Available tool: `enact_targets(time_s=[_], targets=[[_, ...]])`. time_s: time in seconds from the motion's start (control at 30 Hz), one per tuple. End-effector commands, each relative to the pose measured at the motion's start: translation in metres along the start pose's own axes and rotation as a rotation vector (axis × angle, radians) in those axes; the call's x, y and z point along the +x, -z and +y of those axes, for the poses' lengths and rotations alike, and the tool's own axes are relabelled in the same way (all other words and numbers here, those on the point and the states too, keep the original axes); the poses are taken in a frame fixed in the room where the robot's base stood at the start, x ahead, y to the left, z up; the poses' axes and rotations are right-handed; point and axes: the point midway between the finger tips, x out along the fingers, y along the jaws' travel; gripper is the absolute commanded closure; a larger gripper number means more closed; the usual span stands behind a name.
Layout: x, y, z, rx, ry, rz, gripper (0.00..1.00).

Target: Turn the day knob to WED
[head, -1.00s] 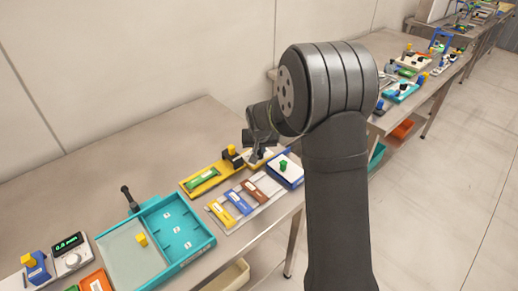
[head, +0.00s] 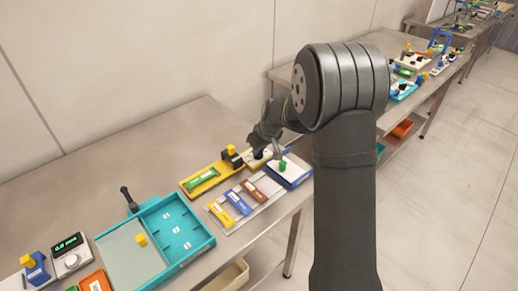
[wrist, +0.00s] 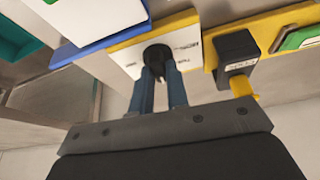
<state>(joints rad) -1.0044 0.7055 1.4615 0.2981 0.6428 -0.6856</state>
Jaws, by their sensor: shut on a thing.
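The day knob (wrist: 157,53) is round and black, on a white plate (wrist: 185,42) with a yellow edge. In the head view the plate (head: 249,160) lies between the yellow tray and the blue box, partly under my wrist. My gripper (wrist: 159,72) has its two blue-grey fingers at the knob, one on each side, and is shut on it. The knob's pointer and most plate lettering are hidden or too small to read, so I cannot tell its setting.
A black block (wrist: 237,52) with a yellow part stands close beside the plate. A yellow tray (head: 187,188) lies left of it, and a white-topped blue box (head: 292,172) with a green knob lies right. A turquoise tray (head: 206,237) is farther left.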

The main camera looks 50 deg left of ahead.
Motion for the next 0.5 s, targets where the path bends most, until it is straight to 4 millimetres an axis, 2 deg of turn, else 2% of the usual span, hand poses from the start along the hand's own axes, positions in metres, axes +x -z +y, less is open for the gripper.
enact_targets(time_s=[0.5], targets=[[0.0000,0.0001,0.0008,-0.085,0.034,-0.001,1.00]])
